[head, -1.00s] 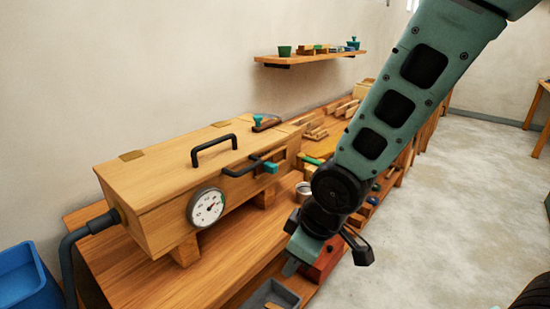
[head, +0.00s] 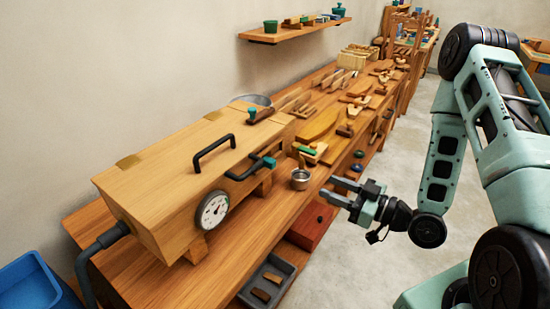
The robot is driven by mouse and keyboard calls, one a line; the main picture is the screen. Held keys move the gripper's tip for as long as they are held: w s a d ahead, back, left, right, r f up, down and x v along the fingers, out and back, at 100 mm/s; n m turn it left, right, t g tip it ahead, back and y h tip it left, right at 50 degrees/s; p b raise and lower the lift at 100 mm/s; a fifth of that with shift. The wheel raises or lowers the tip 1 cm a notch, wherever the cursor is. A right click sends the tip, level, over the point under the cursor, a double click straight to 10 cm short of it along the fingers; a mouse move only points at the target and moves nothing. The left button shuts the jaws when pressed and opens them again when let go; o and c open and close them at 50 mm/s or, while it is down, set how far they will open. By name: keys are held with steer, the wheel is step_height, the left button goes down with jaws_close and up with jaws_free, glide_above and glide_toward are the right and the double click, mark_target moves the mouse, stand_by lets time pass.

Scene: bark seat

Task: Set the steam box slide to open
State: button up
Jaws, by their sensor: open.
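A small teal knob (head: 251,114) stands on a dark brown piece (head: 263,115) on top at the far end. A black bar with a teal grip (head: 268,161) is on the front side. I cannot tell for sure which of these is the slide, or its setting.
The bench (head: 170,276) holds a metal cup (head: 300,179) and several wooden tools behind it. A grey tray (head: 268,283) and a red box (head: 311,226) are low at its front. A blue bin (head: 32,285) is at lower left. A shelf (head: 290,32) hangs above. The floor at right is clear.

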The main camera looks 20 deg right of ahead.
steer(key=b, duration=0.5)
glide_toward(275, 163)
steer(key=s, duration=0.1)
steer(key=b+x, duration=0.4)
steer(key=x, duration=0.5)
steer(key=shift+w+r, duration=0.1)
steer(key=shift+w, duration=0.25)
steer(key=shift+w+a, duration=0.3)
steer(key=shift+w, duration=0.1)
